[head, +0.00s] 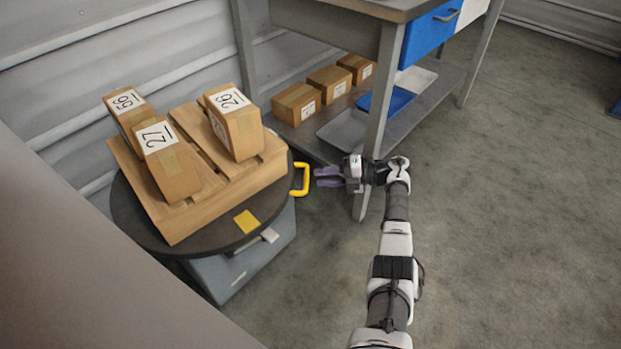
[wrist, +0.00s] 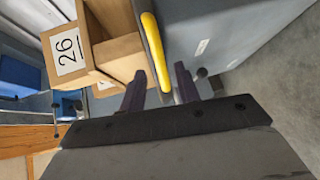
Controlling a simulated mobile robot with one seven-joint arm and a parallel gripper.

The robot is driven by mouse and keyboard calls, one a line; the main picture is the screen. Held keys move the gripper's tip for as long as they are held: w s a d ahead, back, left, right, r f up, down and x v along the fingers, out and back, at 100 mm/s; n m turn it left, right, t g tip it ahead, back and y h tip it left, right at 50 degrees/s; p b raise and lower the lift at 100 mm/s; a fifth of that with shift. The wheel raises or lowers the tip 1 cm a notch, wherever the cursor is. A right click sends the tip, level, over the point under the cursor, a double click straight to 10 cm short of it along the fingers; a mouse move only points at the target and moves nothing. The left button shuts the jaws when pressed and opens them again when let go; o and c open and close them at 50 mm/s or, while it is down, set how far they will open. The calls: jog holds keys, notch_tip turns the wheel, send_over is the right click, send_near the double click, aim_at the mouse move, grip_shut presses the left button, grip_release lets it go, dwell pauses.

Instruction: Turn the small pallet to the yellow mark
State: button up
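The small wooden pallet (head: 222,183) lies skewed on a round dark turntable (head: 137,222) and carries three cardboard boxes marked 56 (head: 126,112), 27 (head: 166,165) and 26 (head: 236,125). The yellow mark (head: 246,221) is a flat patch on the turntable near its front rim. A yellow handle (head: 301,180) sticks out from the turntable's right rim. My gripper (head: 316,177) is open, just right of the handle and pointing at it. In the wrist view the handle (wrist: 152,45) reaches between the two parted fingers; contact cannot be told.
A grey cabinet (head: 239,272) stands under the turntable. A workbench with a leg (head: 378,125) rises close behind my gripper; its lower shelf holds several boxes, a blue tray (head: 388,102) and a grey tray (head: 345,135). The floor to the right is clear.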

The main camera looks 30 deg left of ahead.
jog(key=b+v, duration=0.1)
jog(key=v, duration=0.7)
jog(key=shift+w+d, duration=0.1)
